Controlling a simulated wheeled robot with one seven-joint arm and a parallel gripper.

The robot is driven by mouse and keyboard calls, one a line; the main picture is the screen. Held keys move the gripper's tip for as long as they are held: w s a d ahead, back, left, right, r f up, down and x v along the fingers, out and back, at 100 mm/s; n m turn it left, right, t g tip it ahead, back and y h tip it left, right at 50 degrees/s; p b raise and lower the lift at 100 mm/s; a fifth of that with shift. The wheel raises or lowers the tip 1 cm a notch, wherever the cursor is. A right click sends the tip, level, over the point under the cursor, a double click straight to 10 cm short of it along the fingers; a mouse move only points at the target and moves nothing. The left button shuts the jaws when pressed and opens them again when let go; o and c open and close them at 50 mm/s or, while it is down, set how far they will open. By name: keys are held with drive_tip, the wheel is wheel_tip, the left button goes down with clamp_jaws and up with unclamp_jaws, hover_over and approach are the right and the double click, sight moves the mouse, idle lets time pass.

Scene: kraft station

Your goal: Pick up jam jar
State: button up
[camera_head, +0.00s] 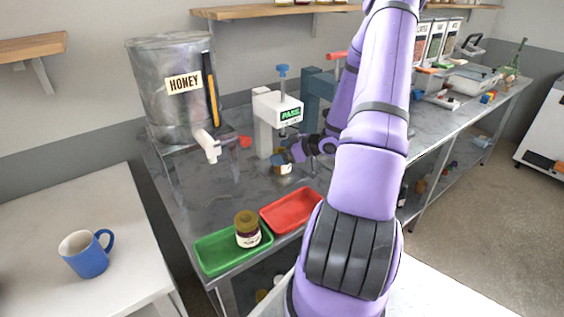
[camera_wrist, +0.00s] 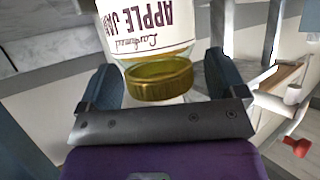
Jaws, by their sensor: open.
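A jam jar with a gold lid and a white label reading "APPLE JAM" (camera_wrist: 150,25) fills the top middle of the wrist view, upside down in that picture. Its lid lies between the two blue fingers of my gripper (camera_wrist: 163,85), which is open around it. In the head view my gripper (camera_head: 284,159) is at a small jar (camera_head: 282,168) on the metal counter, below the white press-like device with a green "PASS" sign (camera_head: 278,108). My fingers partly hide that jar. Whether the fingers touch it I cannot tell.
A second, dark jar (camera_head: 248,230) stands in the green tray (camera_head: 212,256), next to an empty red tray (camera_head: 290,211). A large metal HONEY tank (camera_head: 165,100) with a white spout stands at left. A blue mug (camera_head: 88,262) sits on the white table.

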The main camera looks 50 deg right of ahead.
drive_tip(key=c, duration=1.3)
drive_tip(key=shift+c, duration=0.2)
drive_tip(key=shift+r, duration=0.15)
drive_tip(key=shift+r, duration=0.9)
drive_tip(key=shift+s+d+r, duration=0.2)
drive_tip(key=shift+s+r, duration=0.25)
drive_tip(key=shift+r, duration=0.3)
drive_tip(key=s+d, duration=0.3)
drive_tip(key=s, duration=0.5)
drive_tip(key=s+d, duration=0.2)
drive_tip(key=s, duration=0.6)
drive_tip(key=shift+d, duration=0.4)
